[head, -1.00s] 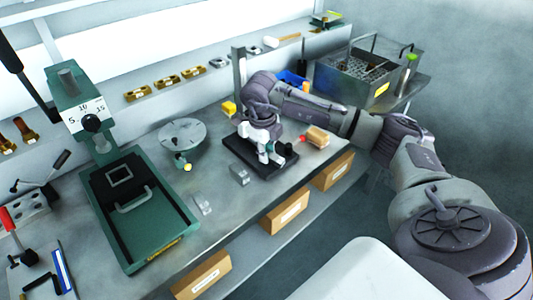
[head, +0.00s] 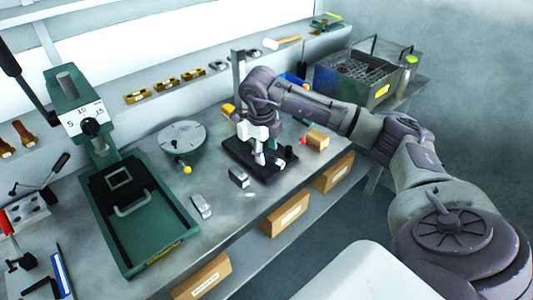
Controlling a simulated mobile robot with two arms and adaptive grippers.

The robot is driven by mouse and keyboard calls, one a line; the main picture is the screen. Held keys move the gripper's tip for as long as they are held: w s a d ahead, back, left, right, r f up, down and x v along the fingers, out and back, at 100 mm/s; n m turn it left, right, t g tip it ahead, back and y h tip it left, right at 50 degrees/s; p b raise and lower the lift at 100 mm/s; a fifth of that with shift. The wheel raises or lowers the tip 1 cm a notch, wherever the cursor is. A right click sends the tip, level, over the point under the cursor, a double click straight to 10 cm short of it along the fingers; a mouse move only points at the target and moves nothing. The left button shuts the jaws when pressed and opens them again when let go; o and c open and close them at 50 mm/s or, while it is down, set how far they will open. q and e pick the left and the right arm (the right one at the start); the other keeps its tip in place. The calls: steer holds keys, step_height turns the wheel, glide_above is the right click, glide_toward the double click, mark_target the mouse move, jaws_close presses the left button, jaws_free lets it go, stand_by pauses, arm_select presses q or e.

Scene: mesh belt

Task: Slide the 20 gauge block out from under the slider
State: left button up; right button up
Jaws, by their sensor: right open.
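A measuring stand has a dark flat base (head: 240,152) and an upright grey column (head: 238,66) near the back of the bench. My right gripper (head: 259,158) points down over this base, open, with its pale fingers close above it. Its wrist and fingers cover much of the stand, so the slider and any block under it cannot be made out. Small grey and dark pieces (head: 280,162) sit on the base right of the fingers. Two loose metal blocks lie on the bench in front, one nearer the base (head: 238,178) and one farther left (head: 201,206). My left gripper is out of view.
A green press (head: 145,215) stands left, with a round grey plate (head: 182,139) between it and the stand. A small tan block (head: 318,138) lies right of the base. A wire-mesh basket (head: 365,75) stands at the back right. Drawer boxes sit below the bench edge.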

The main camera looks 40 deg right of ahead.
step_height(320, 180, up, 10)
steer(key=a, duration=0.1)
steer(key=shift+s+a, duration=0.2)
steer(key=shift+c, duration=0.4)
